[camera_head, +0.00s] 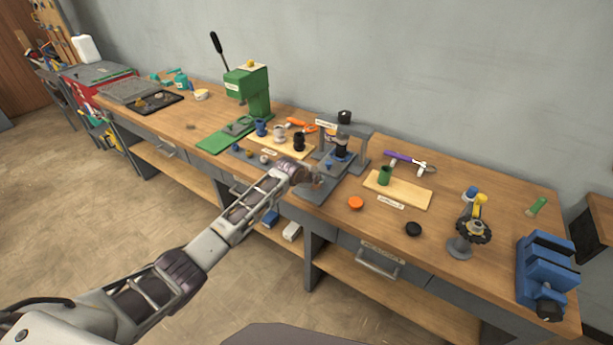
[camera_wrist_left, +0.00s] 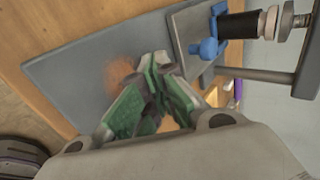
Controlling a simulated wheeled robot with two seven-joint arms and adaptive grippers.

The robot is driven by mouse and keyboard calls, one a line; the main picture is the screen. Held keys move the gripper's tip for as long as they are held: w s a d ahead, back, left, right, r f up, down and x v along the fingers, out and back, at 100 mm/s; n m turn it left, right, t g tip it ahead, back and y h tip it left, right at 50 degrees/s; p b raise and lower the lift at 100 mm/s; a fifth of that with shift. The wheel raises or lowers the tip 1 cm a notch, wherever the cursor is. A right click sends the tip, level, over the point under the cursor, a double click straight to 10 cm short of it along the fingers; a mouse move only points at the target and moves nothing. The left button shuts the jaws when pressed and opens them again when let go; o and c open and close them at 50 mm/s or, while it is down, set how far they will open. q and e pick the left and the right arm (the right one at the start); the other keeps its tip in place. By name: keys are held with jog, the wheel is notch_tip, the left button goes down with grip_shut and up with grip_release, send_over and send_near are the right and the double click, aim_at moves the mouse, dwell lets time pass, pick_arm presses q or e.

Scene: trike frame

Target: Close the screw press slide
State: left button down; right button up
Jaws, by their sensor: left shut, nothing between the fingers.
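The grey screw press (camera_head: 362,137) stands near the middle of the workbench, with a black knob on top and a black spindle below its arm. In the left wrist view its spindle (camera_wrist_left: 236,26) shows at the upper right. A grey slide plate (camera_wrist_left: 186,35) with a blue knob (camera_wrist_left: 208,48) lies under the spindle, on the larger grey base plate (camera_wrist_left: 75,75). My left gripper (camera_head: 312,178) is over the front of the base, partly hiding it. In the left wrist view my gripper (camera_wrist_left: 156,62) is shut and empty, apart from the blue knob. My right gripper is not in view.
A green arbor press (camera_head: 250,90) stands to the left, with small blue, white and black parts between.

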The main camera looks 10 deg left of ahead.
pick_arm(q)
jog(key=shift+v, duration=4.4)
jog(key=shift+f, duration=0.1)
